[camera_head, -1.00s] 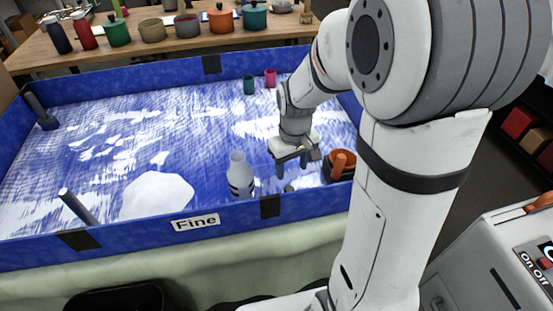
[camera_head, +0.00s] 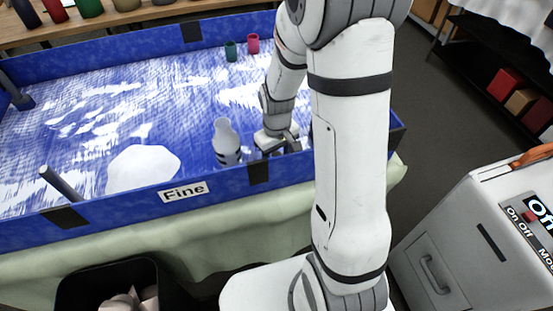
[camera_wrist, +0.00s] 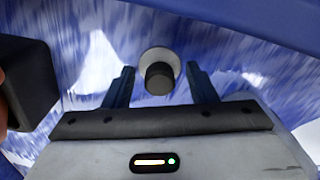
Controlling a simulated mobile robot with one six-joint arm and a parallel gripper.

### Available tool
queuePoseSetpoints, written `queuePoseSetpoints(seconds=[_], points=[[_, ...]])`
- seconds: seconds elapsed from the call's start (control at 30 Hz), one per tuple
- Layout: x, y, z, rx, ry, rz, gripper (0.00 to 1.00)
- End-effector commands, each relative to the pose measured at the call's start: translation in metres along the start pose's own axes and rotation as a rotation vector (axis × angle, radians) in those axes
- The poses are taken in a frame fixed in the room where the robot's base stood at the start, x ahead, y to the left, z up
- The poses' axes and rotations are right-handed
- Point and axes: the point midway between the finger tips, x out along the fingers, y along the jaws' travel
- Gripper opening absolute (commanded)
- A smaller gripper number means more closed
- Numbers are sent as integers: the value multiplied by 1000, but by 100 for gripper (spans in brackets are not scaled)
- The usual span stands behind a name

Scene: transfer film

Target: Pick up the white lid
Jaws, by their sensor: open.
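The white lid (camera_wrist: 146,57) shows in the wrist view as a small pale disc with a dark cylindrical knob (camera_wrist: 159,78). The knob lies between the two blue fingers of my gripper (camera_wrist: 160,70), with a gap on each side. My gripper is open and holds nothing. In the head view, my gripper (camera_head: 280,148) is low inside the blue tray, near its front wall, and the lid is hidden there. I cannot tell how far the fingertips are above the lid.
A grey-white bottle (camera_head: 226,143) stands just left of my gripper. A dark block-like object (camera_wrist: 25,80) is close at the wrist view's left edge. The blue tray's front wall (camera_head: 130,203) carries a "Fine" sign (camera_head: 184,192). A white mound (camera_head: 142,168) lies farther left.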

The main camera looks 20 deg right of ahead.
Motion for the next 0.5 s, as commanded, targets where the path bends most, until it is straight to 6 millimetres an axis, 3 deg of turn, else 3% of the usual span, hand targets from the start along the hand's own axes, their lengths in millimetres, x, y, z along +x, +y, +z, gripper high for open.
queuePoseSetpoints(seconds=[0.07,0.5], points=[[0,0,0,0,0,0,51],[0,0,0,1,0,0,16]])
